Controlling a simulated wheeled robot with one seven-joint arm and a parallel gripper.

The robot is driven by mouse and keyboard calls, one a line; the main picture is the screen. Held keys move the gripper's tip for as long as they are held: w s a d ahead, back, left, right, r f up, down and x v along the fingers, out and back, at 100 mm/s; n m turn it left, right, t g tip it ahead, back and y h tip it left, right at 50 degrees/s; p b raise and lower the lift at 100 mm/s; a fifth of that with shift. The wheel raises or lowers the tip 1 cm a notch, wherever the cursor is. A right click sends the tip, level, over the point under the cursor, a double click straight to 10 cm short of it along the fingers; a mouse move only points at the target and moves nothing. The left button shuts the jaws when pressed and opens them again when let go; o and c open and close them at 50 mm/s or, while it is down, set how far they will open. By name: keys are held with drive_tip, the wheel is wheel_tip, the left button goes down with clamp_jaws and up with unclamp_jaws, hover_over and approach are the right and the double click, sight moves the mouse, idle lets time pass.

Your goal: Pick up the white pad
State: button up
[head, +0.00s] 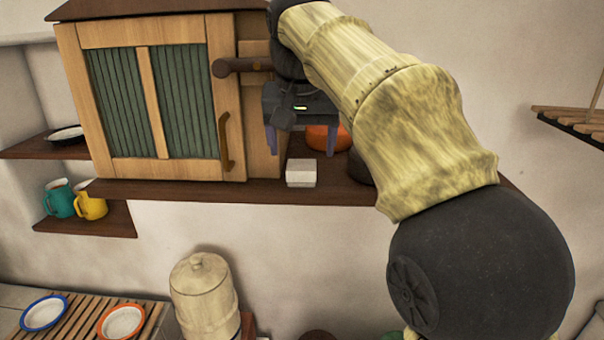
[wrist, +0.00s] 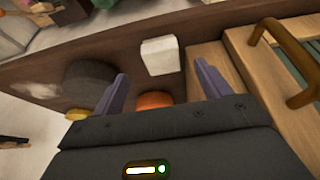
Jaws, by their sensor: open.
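The white pad (head: 301,173) is a small white block on the dark wooden shelf, just right of the cabinet, near the shelf's front edge. It also shows in the wrist view (wrist: 160,56), beyond my fingertips and roughly between them. My gripper (head: 300,152) is open and empty, with its two purple fingers pointing down behind and above the pad in the head view. In the wrist view my gripper (wrist: 158,78) has its fingers spread apart. I cannot tell the exact gap between the fingertips and the pad, but they do not appear to hold it.
The wooden cabinet (head: 170,95) with green panels and a handle stands close left of the pad. An orange round thing (head: 322,138) lies behind my fingers, and a dark round thing (wrist: 90,84) sits beside it. The shelf (head: 220,190) is narrow, with a drop in front.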

sight(302, 168)
drive_tip(key=shift+f, duration=0.3)
drive_tip(key=shift+d, duration=0.15)
drive_tip(key=shift+w+f, duration=0.15)
drive_tip(key=shift+w+f+p, duration=0.1)
drive_tip(key=shift+f+p, duration=0.35)
drive_tip(key=shift+f, duration=0.15)
drive_tip(key=shift+p+x, duration=0.5)
drive_tip(key=shift+x, duration=1.4)
drive_tip(key=shift+a, duration=0.2)
